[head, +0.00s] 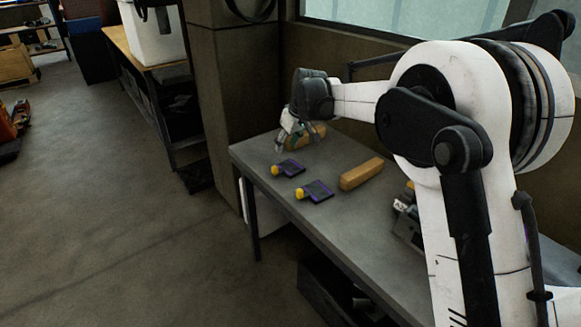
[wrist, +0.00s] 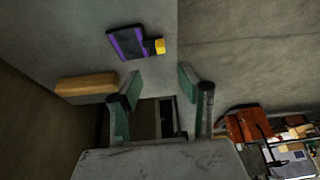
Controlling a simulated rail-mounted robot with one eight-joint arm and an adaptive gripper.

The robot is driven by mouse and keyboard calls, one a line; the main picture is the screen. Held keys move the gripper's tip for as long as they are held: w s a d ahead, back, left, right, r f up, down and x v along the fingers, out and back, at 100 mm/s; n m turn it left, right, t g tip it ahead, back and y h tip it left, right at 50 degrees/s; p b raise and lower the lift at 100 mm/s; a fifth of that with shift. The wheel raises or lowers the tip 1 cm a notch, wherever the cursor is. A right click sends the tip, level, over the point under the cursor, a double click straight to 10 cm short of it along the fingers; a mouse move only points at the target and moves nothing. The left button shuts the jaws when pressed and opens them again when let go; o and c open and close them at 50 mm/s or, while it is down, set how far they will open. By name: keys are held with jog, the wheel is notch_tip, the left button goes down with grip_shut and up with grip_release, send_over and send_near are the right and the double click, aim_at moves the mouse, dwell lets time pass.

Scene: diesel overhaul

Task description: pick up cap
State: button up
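Two flat black-and-purple pieces with yellow ends lie on the grey table: a farther one (head: 290,168) and a nearer one (head: 317,191). Their yellow ends, the farther (head: 276,170) and the nearer (head: 300,194), look like caps; I cannot tell which is meant. The wrist view shows one such piece (wrist: 127,43) with its yellow end (wrist: 160,46), beyond my fingertips. My gripper (head: 287,142) is above the table's far end, apart from both pieces. In the wrist view my gripper (wrist: 160,77) has its fingers spread with nothing between them.
A tan block (head: 362,173) lies on the table (head: 352,222) right of the pieces. Another tan block (head: 310,137) is beside my gripper; one shows in the wrist view (wrist: 86,85). A wall pillar (head: 236,85) rises behind the table's far end. Open floor (head: 110,220) lies left.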

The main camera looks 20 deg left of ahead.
aim_at(275, 167)
jog(key=x, duration=1)
jog(key=shift+a+r, duration=0.2)
jog(key=shift+a, duration=0.2)
jog(key=shift+w+x, duration=0.2)
jog(key=shift+x, duration=1.15)
jog(key=shift+w+x, duration=0.2)
jog(key=shift+x, duration=1.15)
jog(key=shift+r, duration=0.15)
grip_shut()
